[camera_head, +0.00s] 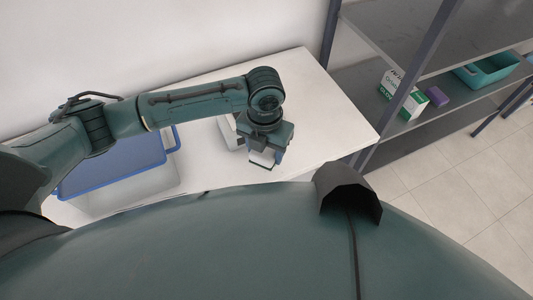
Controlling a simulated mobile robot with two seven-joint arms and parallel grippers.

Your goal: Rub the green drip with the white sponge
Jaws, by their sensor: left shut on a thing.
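My left gripper (263,158) reaches in from the left and points down over the white table (320,110). It is shut on a small white block, which looks like the white sponge (261,160). The sponge is low over the table; I cannot tell whether it touches the top. I cannot make out the green drip; the gripper or my own body may hide it. My right gripper is not in view.
A white, dark-edged object (229,132) stands just behind the left gripper, partly hidden. A blue-rimmed container (120,170) is on the table's left.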

